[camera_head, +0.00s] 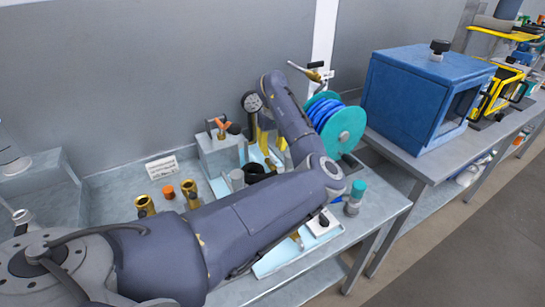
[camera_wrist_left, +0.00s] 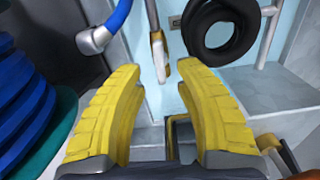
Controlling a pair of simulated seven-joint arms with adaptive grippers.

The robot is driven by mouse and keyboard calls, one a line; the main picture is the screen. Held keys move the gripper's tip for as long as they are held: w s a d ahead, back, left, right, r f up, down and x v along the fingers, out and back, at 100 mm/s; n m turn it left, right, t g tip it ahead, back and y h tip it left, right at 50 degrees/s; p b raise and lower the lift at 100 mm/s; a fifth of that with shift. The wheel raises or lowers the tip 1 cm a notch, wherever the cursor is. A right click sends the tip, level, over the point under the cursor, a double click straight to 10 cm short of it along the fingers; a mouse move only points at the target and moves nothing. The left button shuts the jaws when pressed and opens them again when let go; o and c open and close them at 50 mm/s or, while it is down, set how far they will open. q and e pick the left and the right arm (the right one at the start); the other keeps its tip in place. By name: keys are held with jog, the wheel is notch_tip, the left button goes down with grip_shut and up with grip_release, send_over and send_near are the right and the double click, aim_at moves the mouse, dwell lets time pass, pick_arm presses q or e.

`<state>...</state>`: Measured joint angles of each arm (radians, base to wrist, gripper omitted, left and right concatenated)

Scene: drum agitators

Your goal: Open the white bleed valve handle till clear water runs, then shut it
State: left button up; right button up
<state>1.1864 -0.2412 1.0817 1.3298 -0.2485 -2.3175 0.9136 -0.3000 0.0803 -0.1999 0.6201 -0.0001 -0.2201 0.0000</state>
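My left gripper (camera_head: 272,142) is pointed down at the bench beside the hose reel, partly hidden by my own arm in the head view. In the left wrist view its two yellow fingers (camera_wrist_left: 159,74) are apart, with nothing clamped between them. A slim white handle (camera_wrist_left: 159,58) with a brownish edge shows just beyond the gap between the fingertips. It looks like the bleed valve handle; I cannot tell whether a finger touches it. The valve body and any running water cannot be made out. My right gripper is in neither view.
A teal reel of blue hose (camera_head: 343,130) stands close to the right of the gripper. A blue hose end (camera_wrist_left: 104,32) and a black coil (camera_wrist_left: 222,28) lie near the fingers. Brass fittings (camera_head: 145,205) stand on the bench, and a blue cabinet (camera_head: 405,105) is further right.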

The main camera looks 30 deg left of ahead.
aim_at(273, 155)
pick_arm(q)
jog(key=shift+f, duration=2)
grip_shut()
